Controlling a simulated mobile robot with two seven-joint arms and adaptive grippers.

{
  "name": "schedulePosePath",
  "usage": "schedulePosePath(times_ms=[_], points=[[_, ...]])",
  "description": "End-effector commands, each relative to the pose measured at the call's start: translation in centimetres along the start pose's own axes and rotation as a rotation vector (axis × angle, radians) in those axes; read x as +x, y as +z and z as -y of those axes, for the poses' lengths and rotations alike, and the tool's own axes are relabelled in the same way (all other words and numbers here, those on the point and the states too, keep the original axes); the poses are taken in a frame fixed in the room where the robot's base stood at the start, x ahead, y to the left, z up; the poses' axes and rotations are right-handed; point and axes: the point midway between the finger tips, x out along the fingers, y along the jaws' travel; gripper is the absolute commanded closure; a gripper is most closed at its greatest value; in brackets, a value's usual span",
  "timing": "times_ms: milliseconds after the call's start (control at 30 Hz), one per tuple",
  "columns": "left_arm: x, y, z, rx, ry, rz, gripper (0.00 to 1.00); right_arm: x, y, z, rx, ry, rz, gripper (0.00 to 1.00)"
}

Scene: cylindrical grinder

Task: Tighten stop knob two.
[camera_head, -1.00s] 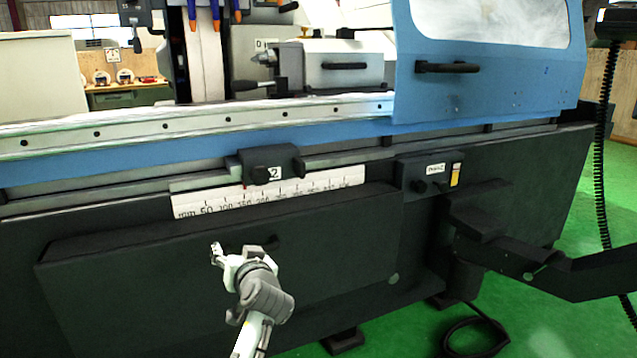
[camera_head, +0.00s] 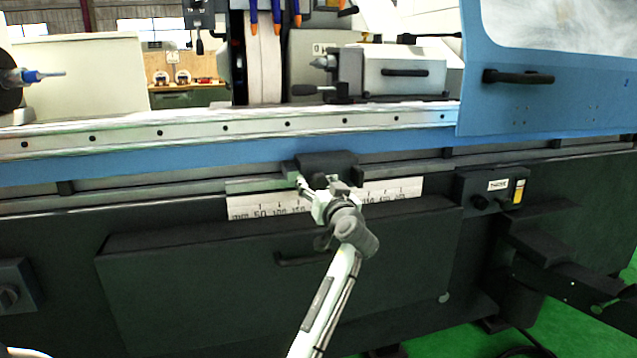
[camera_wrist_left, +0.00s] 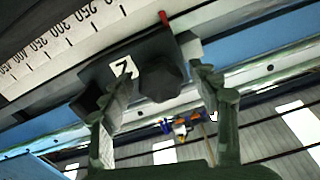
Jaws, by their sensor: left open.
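Stop block two (camera_head: 327,162), a dark block, sits on the rail above the white millimetre scale (camera_head: 245,208) on the machine's front. My left gripper (camera_head: 322,186) is in front of it and hides its face and knob in the head view. In the left wrist view, the dark knob (camera_wrist_left: 160,80) shows beside the white "2" label (camera_wrist_left: 124,68). The two fingers of my left gripper (camera_wrist_left: 160,92) are open, one on each side of the knob. I cannot tell whether they touch it. My right gripper is out of view.
A control box (camera_head: 492,190) with a knob and a yellow label is to the right. The blue door (camera_head: 560,95) with a black handle stands above it. A dark front panel with a handle (camera_head: 300,260) lies below the scale.

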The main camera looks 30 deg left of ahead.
Motion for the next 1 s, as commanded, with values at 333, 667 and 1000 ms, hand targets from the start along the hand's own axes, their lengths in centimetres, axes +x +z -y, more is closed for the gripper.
schedulePosePath(times_ms=[333,667,1000], points=[[0.65,0.07,0.03,0.0,0.0,0.001,0.39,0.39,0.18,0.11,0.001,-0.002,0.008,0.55],[0.62,0.06,0.02,0.0,0.0,0.001,0.79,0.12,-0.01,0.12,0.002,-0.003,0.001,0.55],[0.61,0.01,0.03,0.023,0.0,0.002,0.89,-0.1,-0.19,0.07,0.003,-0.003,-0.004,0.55]])
